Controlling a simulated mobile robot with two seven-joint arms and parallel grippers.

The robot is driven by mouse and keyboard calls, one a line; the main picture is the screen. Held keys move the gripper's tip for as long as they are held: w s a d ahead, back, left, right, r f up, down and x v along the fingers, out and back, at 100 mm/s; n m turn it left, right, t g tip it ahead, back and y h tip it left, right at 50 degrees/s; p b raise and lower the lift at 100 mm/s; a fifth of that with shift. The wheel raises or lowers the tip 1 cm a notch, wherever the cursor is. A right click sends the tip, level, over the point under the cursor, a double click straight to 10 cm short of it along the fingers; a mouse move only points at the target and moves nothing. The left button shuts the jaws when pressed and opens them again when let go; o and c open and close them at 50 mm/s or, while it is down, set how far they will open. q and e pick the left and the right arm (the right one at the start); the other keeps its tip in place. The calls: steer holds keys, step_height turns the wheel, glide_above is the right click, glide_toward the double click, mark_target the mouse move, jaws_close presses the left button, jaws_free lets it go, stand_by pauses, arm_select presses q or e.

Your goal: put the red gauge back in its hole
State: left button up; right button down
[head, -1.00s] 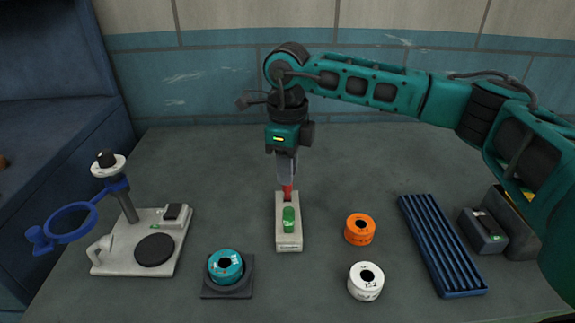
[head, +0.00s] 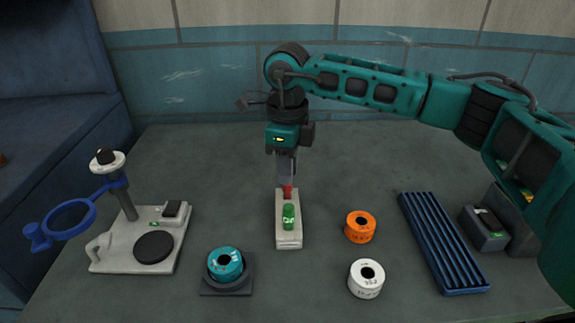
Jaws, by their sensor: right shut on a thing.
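The red gauge (head: 287,191) is at the far end of the pale block (head: 289,241). Its upper part is between the fingers of my right gripper (head: 287,180), which is shut on it and points straight down. The gauge's lower end meets the far part of the block in this view; I cannot tell how deep it sits in a hole. A green gauge (head: 288,216) stands in the same block, nearer to me. My left gripper is not in view.
Left are a white stand (head: 133,262) with a blue ring (head: 70,218) and a teal spool (head: 225,264) on a dark base. Right are an orange spool (head: 360,227), a white spool (head: 366,279), a blue ribbed tray (head: 441,243) and a grey box (head: 485,231). The table behind the block is clear.

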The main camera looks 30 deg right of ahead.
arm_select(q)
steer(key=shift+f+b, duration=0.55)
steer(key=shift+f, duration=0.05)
arm_select(e)
steer(key=shift+f, duration=0.8)
stand_by(0.4)
steer(key=c, duration=0.9)
jaws_free()
step_height(320, 180, up, 2)
steer(key=shift+r, duration=0.25)
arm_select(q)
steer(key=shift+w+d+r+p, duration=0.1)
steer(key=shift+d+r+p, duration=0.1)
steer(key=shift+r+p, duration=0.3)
arm_select(e)
step_height(320, 180, up, 10)
steer(key=shift+r, duration=0.25)
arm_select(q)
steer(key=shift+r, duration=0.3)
